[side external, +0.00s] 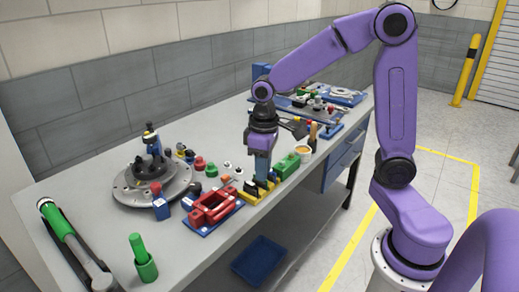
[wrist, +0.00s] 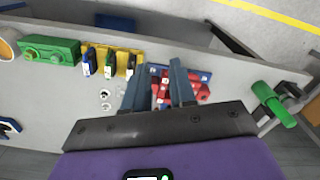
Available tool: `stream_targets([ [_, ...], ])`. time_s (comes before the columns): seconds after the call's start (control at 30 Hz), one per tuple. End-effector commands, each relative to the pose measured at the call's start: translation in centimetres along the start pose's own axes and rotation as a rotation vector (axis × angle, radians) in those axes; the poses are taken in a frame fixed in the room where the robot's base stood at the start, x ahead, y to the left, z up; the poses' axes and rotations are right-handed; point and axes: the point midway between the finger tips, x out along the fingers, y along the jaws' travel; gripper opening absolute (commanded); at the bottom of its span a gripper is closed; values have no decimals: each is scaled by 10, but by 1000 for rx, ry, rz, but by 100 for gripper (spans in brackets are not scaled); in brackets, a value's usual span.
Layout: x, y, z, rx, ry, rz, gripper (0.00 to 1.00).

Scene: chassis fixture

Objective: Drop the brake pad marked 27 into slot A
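My gripper (wrist: 162,68) is open, with its two blue-grey fingers apart and no part visible between them. In the side view my gripper (side external: 262,172) points down close to the yellow holder (side external: 248,194). In the wrist view the yellow holder (wrist: 117,54) lies left of the fingers and carries dark upright pieces with white labels, one of them a blue piece (wrist: 88,62). The numbers are too small to read, so I cannot tell which is the pad marked 27. A red fixture (side external: 212,208) sits on a blue plate; no slot A marking is readable.
A green block (wrist: 50,50) stands beyond the yellow holder. A round grey fixture (side external: 130,195) stands on the bench left of the red fixture. A green cylinder (side external: 145,262) is near the front edge. Small loose parts lie behind the holder.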

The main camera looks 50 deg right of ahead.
Motion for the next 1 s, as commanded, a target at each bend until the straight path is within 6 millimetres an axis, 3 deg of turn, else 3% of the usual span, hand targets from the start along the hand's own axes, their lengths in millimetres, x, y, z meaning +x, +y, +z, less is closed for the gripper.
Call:
stream_targets([
  [0.2, 15, 70, -34, 230, -8, 2, 25],
  [0.4, 25, 110, -44, 348, -11, 2, 25],
  [0.67, 34, 120, -45, 373, -12, 2, 25],
  [1.0, 75, 119, -44, 371, -13, 2, 25],
])
